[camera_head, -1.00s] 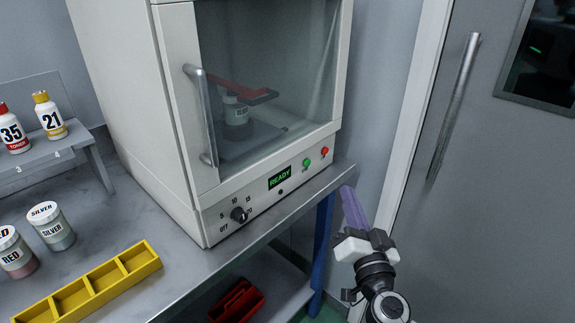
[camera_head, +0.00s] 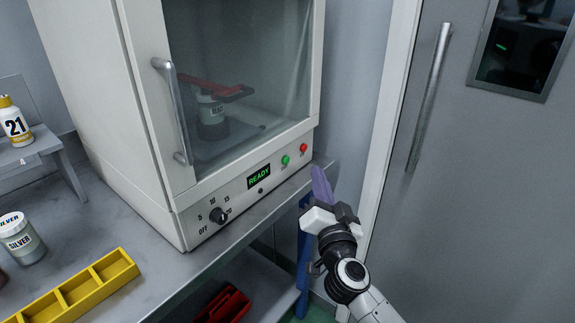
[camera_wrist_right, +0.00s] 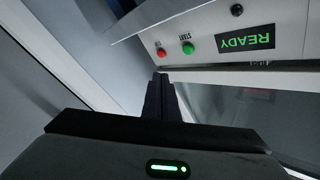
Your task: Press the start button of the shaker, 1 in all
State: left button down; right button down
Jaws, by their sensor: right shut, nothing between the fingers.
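The shaker (camera_head: 150,120) is a large pale cabinet on the bench, its glass door closed and a container clamped inside. Its front panel has a dial (camera_head: 217,215), a display (camera_head: 259,176) reading READY, a green start button (camera_head: 285,160) and a red button (camera_head: 303,148). In the right wrist view the green button (camera_wrist_right: 188,48) is labelled START, with the red button (camera_wrist_right: 161,53) beside it. My right gripper (camera_head: 318,172) is shut and empty, in front of the panel's right end, apart from the buttons; its fingers (camera_wrist_right: 160,80) point toward the panel. My left gripper is not in view.
A yellow divided tray (camera_head: 85,288) and a SILVER jar (camera_head: 22,240) stand on the bench at left. A bottle marked 21 (camera_head: 15,125) is on a small rack. A red bin (camera_head: 222,305) sits below. A grey door (camera_head: 450,200) is at right.

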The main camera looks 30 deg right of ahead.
aim_at(286, 160)
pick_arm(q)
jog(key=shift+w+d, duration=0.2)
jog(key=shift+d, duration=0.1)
pick_arm(e)
jog(key=w, duration=0.1)
jog(key=w+a, duration=0.1)
jog(key=w, duration=0.1)
jog(key=w+a, duration=0.1)
jog(key=shift+w, duration=0.4)
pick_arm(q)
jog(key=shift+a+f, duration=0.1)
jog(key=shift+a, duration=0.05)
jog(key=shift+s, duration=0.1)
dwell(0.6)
pick_arm(e)
jog(key=shift+w, duration=0.1)
dwell(0.5)
jog(key=shift+w+a+r, duration=0.1)
jog(key=shift+w+a, duration=0.05)
jog(key=shift+w, duration=0.1)
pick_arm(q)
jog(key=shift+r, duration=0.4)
